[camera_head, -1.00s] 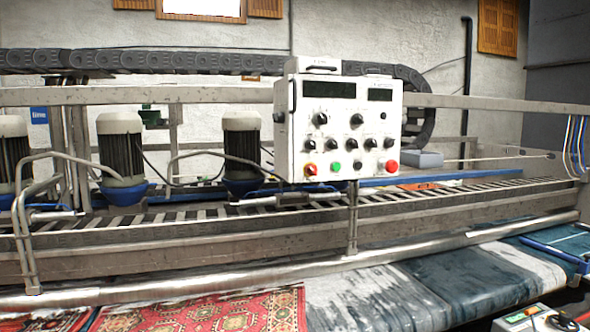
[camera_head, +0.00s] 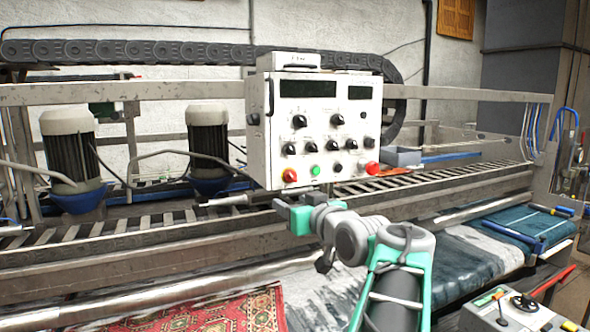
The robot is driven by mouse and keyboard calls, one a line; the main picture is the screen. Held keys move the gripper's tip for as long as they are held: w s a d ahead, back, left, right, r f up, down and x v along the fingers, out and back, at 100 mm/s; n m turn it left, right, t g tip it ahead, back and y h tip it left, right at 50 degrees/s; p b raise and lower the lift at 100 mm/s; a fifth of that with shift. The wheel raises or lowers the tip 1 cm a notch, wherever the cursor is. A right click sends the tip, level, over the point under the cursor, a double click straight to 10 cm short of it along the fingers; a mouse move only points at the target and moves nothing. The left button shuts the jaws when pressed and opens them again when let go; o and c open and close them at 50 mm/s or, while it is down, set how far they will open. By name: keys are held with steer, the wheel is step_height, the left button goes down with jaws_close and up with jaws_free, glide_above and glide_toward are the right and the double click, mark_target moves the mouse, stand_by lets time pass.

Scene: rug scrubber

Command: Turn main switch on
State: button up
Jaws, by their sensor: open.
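The white control box (camera_head: 258,120) stands over the machine's conveyor, with two dark displays on top and rows of black knobs below. At its lower left is a red rotary switch with yellow around it (camera_head: 290,175), which looks like the main switch. Its exact turn position is too small to read. A green button (camera_head: 315,170) and a red button (camera_head: 371,168) are to its right. My teal and grey arm reaches in from the lower right. My gripper (camera_head: 280,206) is open and empty, a little below the switch in the picture; the depth gap is unclear.
A metal rail (camera_head: 190,91) and slatted conveyor (camera_head: 110,227) run behind and beside the box. Two motors (camera_head: 68,150) stand to the left. A red rug (camera_head: 240,312) lies in front. A small grey panel with a joystick (camera_head: 525,303) is at the lower right.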

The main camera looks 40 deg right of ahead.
mark_target(294, 179)
step_height(294, 179, up, 4)
steer(key=s+d+t, duration=0.1)
steer(key=s+d, duration=0.1)
steer(key=d, duration=0.1)
steer(key=shift+h, duration=0.3)
steer(key=p+x, duration=0.3)
steer(key=x, duration=0.3)
steer(key=shift+w, duration=0.4)
steer(key=shift+w+d+f, duration=0.1)
steer(key=shift+w, duration=0.25)
jaws_close()
